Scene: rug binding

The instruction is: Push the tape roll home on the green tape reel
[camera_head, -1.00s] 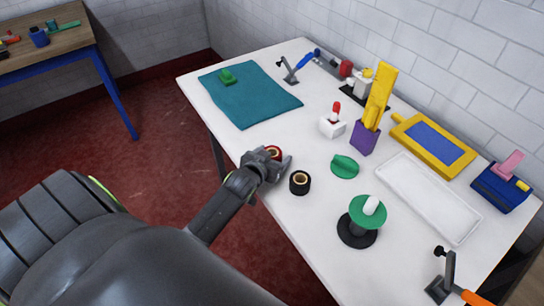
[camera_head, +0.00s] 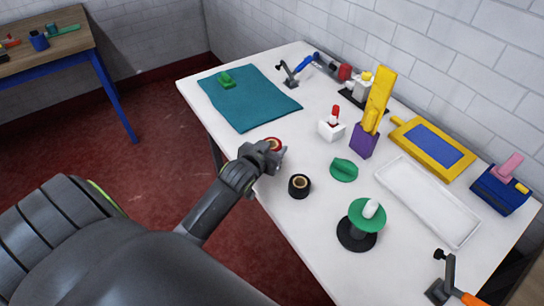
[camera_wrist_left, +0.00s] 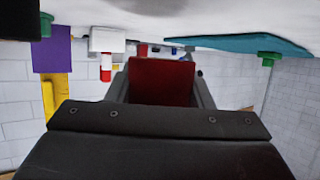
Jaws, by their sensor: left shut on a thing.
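The green tape reel (camera_head: 367,215) stands upright on a black round base near the front right of the white table, with a white post through its green disc. A black tape roll (camera_head: 299,186) sits on the table between the gripper and the reel, apart from both. My right gripper is not in view.
A green domed piece (camera_head: 344,169) lies behind the black roll. A white tray (camera_head: 428,200) lies right of the reel. A purple block with a yellow handle (camera_head: 364,139) stands behind. A clamp (camera_head: 441,288) is at the front right. Bare tabletop surrounds the reel.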

